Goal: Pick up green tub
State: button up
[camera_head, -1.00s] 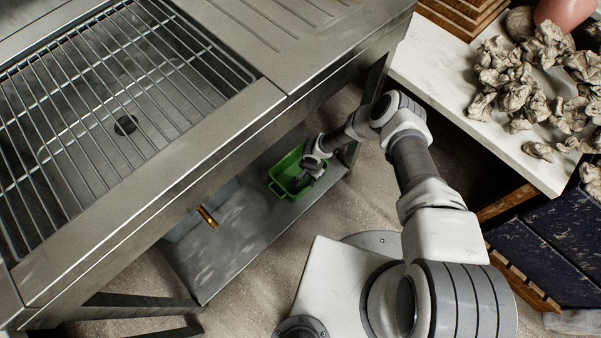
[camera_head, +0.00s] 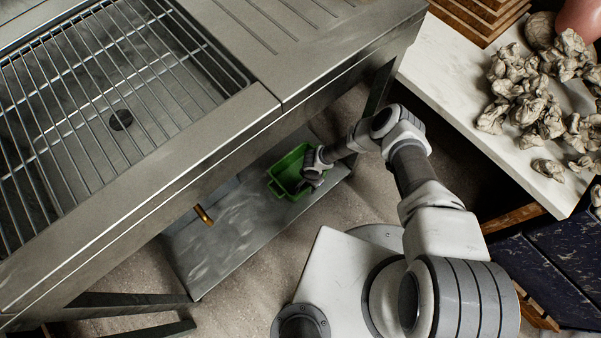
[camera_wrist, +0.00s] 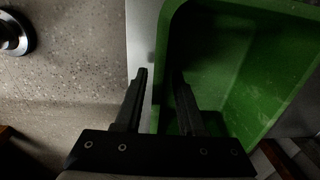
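The green tub (camera_head: 279,178) is an open, rectangular container with a rim and a small handle lug. It sits on the low metal shelf beneath the steel counter. My gripper (camera_head: 305,184) is at the tub's right side in the head view. In the wrist view my gripper (camera_wrist: 161,78) straddles the tub's near wall. One finger is outside and the other is inside the green tub (camera_wrist: 240,60). The fingers stand apart, with a grey gap showing between the outer finger and the wall. The tub looks empty where I see it; its far corner is cut off in the wrist view.
The steel counter (camera_head: 190,130) with a wire rack overhangs the low shelf (camera_head: 232,230). Speckled floor lies in front.

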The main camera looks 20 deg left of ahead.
grip_shut()
dwell(1.3)
